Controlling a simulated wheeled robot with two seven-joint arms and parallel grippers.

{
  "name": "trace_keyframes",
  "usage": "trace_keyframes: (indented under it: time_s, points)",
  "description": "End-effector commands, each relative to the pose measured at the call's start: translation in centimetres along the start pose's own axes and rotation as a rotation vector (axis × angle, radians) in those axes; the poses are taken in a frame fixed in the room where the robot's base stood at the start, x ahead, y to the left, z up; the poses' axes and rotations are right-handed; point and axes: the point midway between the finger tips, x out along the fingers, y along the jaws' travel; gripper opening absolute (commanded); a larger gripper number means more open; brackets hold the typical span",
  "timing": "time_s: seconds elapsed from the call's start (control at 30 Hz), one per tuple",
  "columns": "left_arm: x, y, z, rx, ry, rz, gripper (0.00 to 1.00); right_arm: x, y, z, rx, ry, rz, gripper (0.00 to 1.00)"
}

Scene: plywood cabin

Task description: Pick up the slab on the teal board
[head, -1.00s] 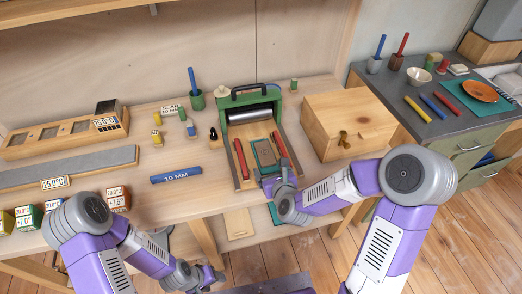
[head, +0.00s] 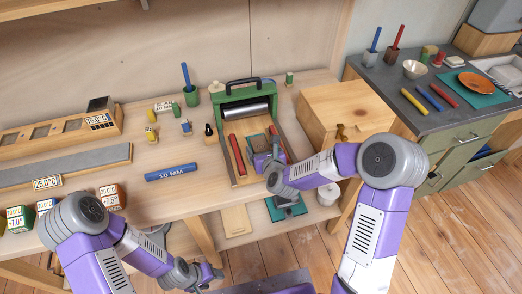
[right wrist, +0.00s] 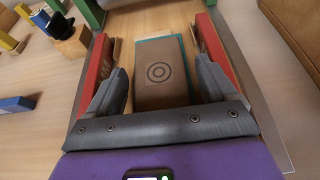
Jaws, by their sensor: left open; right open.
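The brown slab (right wrist: 158,88), marked with two rings, lies flat on the teal board (right wrist: 187,50) in the right wrist view. The board shows only as a thin strip along the slab's far and right edges. In the head view the slab (head: 257,143) is partly hidden by my right gripper (head: 266,158). My right gripper is open, with one finger on each side of the slab's near part, and gaps show between fingers and slab. My left gripper (head: 207,279) is open and empty, low at the front, away from the slab.
Red rails (head: 237,156) flank the slab on the wooden bed of a green press with a roller (head: 245,110). A wooden box (head: 345,112) stands close on the right. A blue 10 MM bar (head: 172,172) lies to the left on the bench.

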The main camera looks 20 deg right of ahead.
Motion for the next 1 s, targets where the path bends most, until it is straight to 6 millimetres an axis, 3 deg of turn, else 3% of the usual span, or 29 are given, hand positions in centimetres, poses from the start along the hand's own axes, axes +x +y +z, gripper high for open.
trace_keyframes:
  time_s: [0.07, 0.4, 0.67, 1.0]
  points:
    - [0.0, 0.0, 0.0, 0.0, 0.0, 0.0, 0.57, 0.0, 0.0, 0.0, 0.0, 0.0, 0.0, 0.81]
    - [0.0, 0.0, 0.0, 0.0, 0.0, 0.0, 0.57, 0.0, 0.0, 0.0, 0.0, 0.0, 0.0, 0.29]
    - [-0.1, 0.1, 0.0, 0.0, 0.0, 0.0, 0.57, -0.2, 0.0, 0.5, 0.0, -0.004, 0.0, 0.29]
    - [-2.2, 0.8, 0.1, 0.0, 0.0, 0.0, 0.57, -2.6, 0.0, 6.3, -0.002, -0.008, 0.0, 0.29]
